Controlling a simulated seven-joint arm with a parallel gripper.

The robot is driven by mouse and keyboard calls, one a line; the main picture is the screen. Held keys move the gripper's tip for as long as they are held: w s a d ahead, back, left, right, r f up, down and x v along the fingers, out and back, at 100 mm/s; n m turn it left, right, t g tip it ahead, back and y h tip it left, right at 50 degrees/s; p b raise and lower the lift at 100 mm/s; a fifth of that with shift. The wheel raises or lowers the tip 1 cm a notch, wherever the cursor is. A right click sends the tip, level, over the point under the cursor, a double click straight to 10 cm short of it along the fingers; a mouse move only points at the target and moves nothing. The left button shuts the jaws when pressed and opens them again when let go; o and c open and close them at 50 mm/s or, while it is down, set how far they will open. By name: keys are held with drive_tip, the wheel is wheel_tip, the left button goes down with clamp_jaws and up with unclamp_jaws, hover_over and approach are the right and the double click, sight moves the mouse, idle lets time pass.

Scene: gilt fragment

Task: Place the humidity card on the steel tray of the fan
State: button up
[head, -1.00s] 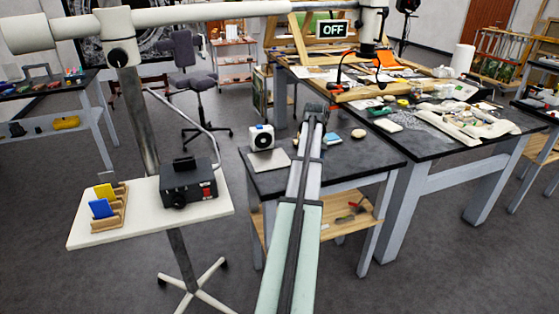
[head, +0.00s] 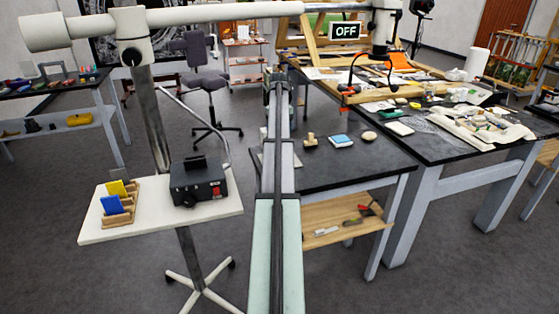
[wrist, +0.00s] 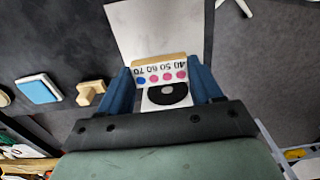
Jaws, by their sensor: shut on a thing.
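The humidity card (wrist: 160,75), pale with pink and blue dots and numbers, is between the blue fingers of my gripper (wrist: 163,76) in the wrist view. The gripper is shut on it. The white fan (wrist: 150,106) with its black round opening shows just below the card in that view, partly covered. The pale steel tray (wrist: 160,28) lies beyond the card, flat and bare where it shows. I cannot tell the card's height above them. In the head view my gripper (head: 275,78) is small and my arm hides the fan and most of the tray.
A wooden stamp (head: 311,141), a blue pad (head: 341,141) and a round tan piece (head: 369,136) lie on the dark bench. A white stand (head: 160,222) at left holds a black box (head: 198,183) and a rack of cards (head: 120,205). A cluttered table is at right.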

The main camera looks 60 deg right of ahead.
drive_tip(key=shift+f, duration=4.95)
drive_tip(key=shift+f, duration=0.1)
drive_tip(key=o, duration=1)
wheel_tip(320, 180, up, 11)
drive_tip(key=shift+f, duration=0.1)
drive_tip(key=shift+r, duration=0.7)
